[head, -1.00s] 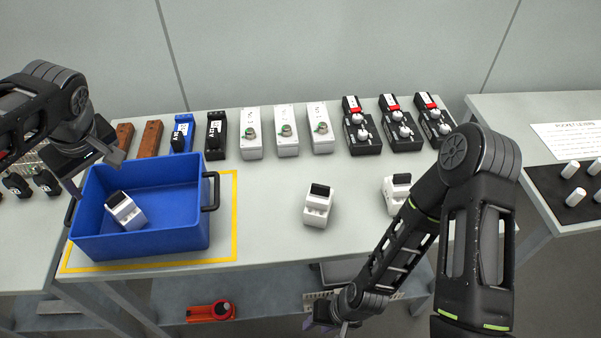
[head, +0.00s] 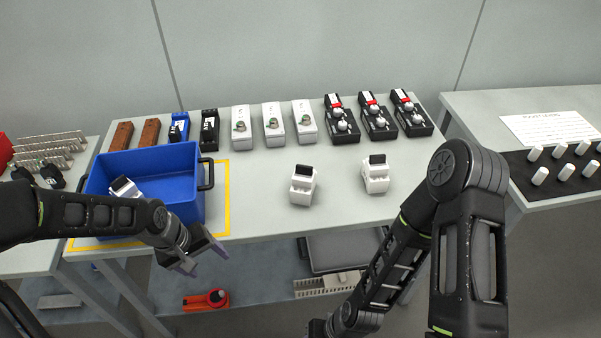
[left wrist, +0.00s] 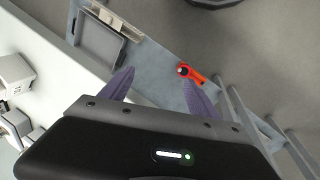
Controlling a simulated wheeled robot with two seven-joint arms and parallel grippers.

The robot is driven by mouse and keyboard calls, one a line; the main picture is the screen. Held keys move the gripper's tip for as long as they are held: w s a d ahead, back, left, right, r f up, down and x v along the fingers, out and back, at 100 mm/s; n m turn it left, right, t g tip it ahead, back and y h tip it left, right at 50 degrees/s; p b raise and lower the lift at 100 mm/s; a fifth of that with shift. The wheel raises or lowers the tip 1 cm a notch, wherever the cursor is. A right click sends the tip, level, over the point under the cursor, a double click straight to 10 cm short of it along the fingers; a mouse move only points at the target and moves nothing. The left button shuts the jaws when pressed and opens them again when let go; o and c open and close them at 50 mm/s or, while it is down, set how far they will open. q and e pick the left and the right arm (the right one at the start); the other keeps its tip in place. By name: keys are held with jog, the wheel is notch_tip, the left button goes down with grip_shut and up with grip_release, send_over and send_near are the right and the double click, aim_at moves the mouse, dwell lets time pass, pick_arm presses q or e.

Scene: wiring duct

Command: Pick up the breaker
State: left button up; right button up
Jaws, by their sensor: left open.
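Two white breakers with black tops stand on the table: one in the middle (head: 302,186) and one to its right (head: 376,175). A third breaker (head: 124,188) is inside the blue bin (head: 160,168), partly hidden by my left arm. My left gripper (head: 196,262) is open and empty in front of the table's front edge, left of and nearer than the middle breaker. In the left wrist view its fingers (left wrist: 160,92) are apart, with white parts (left wrist: 14,72) at the left edge. My right gripper is low at the bottom edge, its fingers not clearly visible.
A row of brown, blue, black, white and red-topped devices (head: 272,126) lines the table's back. A lower shelf holds an orange-red tool (head: 206,300) and a grey tray (head: 340,252). A side table (head: 480,125) stands at right. The tabletop between bin and breakers is clear.

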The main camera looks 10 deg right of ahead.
pick_arm(q)
jog(key=s+d+f+m+b, duration=0.1)
jog(key=s+d+f, duration=0.3)
jog(key=s+f, duration=0.4)
jog(key=s+d+f+m+h+b, duration=0.1)
jog(key=s+d+f+b, duration=0.2)
jog(key=s+f, duration=0.6)
notch_tip(320, 180, down, 5)
jog(key=shift+d+f+g+b, duration=0.2)
jog(key=shift+d+g+b, duration=0.2)
jog(key=shift+d, duration=0.45)
jog(key=shift+c, duration=0.2)
